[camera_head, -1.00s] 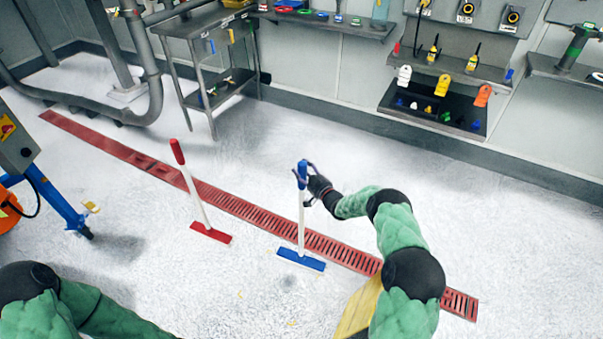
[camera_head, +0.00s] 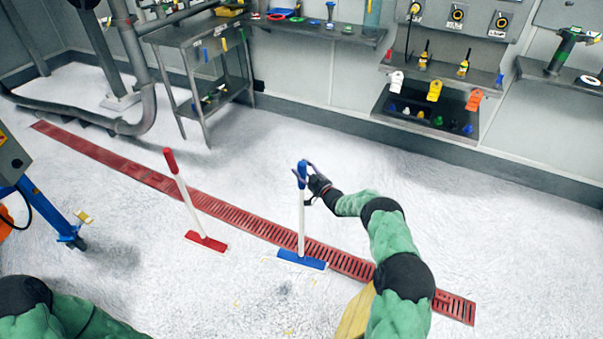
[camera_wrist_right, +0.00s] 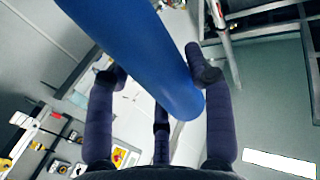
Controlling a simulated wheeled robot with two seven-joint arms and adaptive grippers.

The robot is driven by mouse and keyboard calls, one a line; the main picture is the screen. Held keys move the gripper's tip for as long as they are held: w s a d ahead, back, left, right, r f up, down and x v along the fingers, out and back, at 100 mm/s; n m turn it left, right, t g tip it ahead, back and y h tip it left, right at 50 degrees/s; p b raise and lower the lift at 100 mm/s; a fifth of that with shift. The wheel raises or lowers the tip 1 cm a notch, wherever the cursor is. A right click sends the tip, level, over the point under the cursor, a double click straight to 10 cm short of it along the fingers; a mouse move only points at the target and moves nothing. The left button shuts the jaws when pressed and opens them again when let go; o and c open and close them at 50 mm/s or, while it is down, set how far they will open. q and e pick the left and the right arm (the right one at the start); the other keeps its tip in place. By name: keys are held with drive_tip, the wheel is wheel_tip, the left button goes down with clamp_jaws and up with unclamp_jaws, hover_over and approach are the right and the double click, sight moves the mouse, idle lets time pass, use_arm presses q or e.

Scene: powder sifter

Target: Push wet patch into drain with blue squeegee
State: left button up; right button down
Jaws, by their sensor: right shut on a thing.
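The blue squeegee stands nearly upright, with a blue grip (camera_head: 301,172), a white pole (camera_head: 301,222) and a blue head (camera_head: 303,261) on the floor at the near edge of the red drain grating (camera_head: 236,211). My right gripper (camera_head: 305,175) is shut on the blue grip near its top. In the right wrist view the blue grip (camera_wrist_right: 150,50) runs between the dark fingers (camera_wrist_right: 162,95). A faint dark patch (camera_head: 284,288), perhaps the wet patch, lies on the near side of the head. My left gripper is out of view; only its arm shows at lower left.
A red squeegee (camera_head: 207,243) stands to the left, near the drain. A steel table (camera_head: 178,34) and wall shelves (camera_head: 440,70) line the back. A blue-legged stand (camera_head: 45,215) is at far left. Yellow specks dot the near floor. Floor beyond the drain is clear.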

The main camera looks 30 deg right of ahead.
drive_tip(key=w+d, duration=0.4)
drive_tip(key=d, duration=0.1)
drive_tip(key=shift+w+d+r, duration=0.25)
drive_tip(key=shift+d, duration=0.15)
idle(0.8)
drive_tip(key=shift+r, duration=0.15)
idle(0.5)
drive_tip(key=shift+r+p, duration=1.1)
drive_tip(key=shift+r, duration=1.3)
drive_tip(key=shift+a, duration=0.1)
